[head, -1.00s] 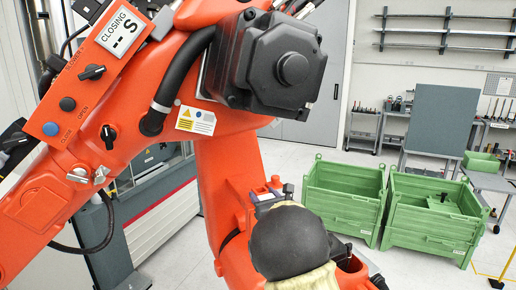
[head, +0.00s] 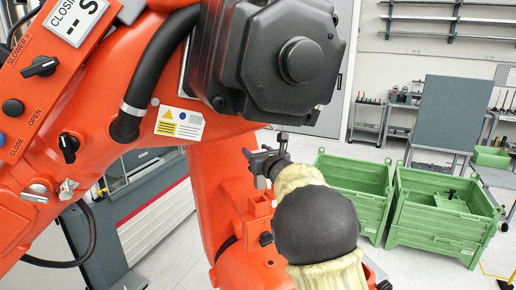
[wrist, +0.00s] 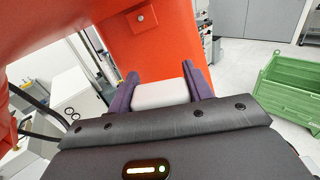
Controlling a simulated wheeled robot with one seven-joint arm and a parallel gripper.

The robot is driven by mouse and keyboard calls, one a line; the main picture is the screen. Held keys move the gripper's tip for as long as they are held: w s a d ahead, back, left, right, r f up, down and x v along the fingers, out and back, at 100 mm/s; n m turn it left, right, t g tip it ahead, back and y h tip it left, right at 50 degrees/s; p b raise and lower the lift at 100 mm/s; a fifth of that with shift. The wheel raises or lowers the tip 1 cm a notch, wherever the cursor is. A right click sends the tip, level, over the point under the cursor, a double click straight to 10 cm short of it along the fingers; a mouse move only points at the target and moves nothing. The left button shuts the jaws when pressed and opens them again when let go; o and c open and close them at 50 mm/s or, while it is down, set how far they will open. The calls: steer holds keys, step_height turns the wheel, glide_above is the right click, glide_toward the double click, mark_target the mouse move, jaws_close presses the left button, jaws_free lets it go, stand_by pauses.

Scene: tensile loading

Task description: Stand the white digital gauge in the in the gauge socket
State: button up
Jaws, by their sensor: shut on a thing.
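In the wrist view my gripper (wrist: 160,74) has its two purple fingers shut on a white block-like thing, which I take to be the white digital gauge (wrist: 161,94). Only its plain white near side shows; its display and lower end are hidden. An orange column face (wrist: 155,38) fills the view beyond the fingers. In the head view a dark end part of my arm shows in front of the orange column, but the fingers and gauge cannot be made out there. I cannot make out the gauge socket in either view.
A big orange machine (head: 225,185) with a black motor housing (head: 300,62) stands close in front. A grey board (head: 455,115) stands behind.

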steer(key=shift+w+r, duration=0.1)
steer(key=shift+s+a, duration=0.15)
steer(key=shift+s, duration=0.3)
steer(key=shift+w+f, duration=0.1)
steer(key=shift+f, duration=1.65)
steer(key=shift+r+b, duration=0.1)
steer(key=shift+b, duration=0.65)
steer(key=shift+b, duration=0.75)
stand_by(0.5)
steer(key=shift+f+b, duration=2.1)
steer(key=shift+b, duration=0.45)
stand_by(1.1)
